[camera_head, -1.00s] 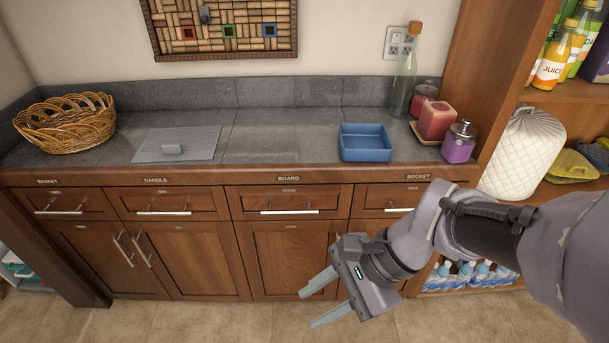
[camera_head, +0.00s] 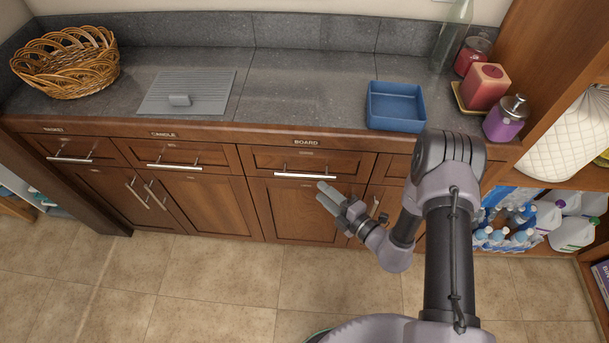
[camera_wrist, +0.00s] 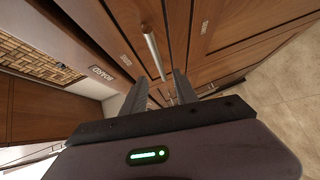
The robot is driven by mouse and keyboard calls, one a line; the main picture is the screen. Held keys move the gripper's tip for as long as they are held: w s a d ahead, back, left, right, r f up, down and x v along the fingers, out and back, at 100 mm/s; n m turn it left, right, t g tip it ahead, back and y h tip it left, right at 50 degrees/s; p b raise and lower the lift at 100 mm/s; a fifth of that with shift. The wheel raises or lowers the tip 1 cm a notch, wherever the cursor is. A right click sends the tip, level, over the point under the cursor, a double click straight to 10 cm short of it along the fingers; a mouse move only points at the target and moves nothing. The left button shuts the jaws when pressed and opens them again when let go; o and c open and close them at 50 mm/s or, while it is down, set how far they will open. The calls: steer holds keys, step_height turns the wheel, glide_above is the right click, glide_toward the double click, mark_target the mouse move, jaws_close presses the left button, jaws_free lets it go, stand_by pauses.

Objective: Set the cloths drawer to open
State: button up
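A row of shut wooden drawers runs under the counter. No drawer is legibly marked cloths; the small tags on their fronts are too small to read. The drawer under the BOARD label (camera_head: 275,160) has a silver bar handle (camera_head: 305,175). My gripper (camera_head: 321,193) is just below the right end of that handle, apparently not holding it. In the wrist view, my gripper (camera_wrist: 157,88) is open, with two dark fingers apart and the bar handle (camera_wrist: 153,52) ahead, near the gap between them. The exact distance to the handle is unclear.
The CANDLE drawer (camera_head: 195,154) and a left drawer (camera_head: 95,147) are shut, with cupboard doors (camera_head: 210,205) below. On the counter are a basket (camera_head: 65,65), a grey board (camera_head: 205,88), a blue tray (camera_head: 396,122) and jars. The tiled floor (camera_head: 220,290) in front is clear.

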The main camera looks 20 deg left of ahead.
mark_target(303, 174)
steer(key=b+x, duration=0.2)
steer(key=x, duration=0.7)
steer(key=shift+w+a, duration=0.2)
steer(key=shift+a, duration=0.15)
jaws_close()
stand_by(0.8)
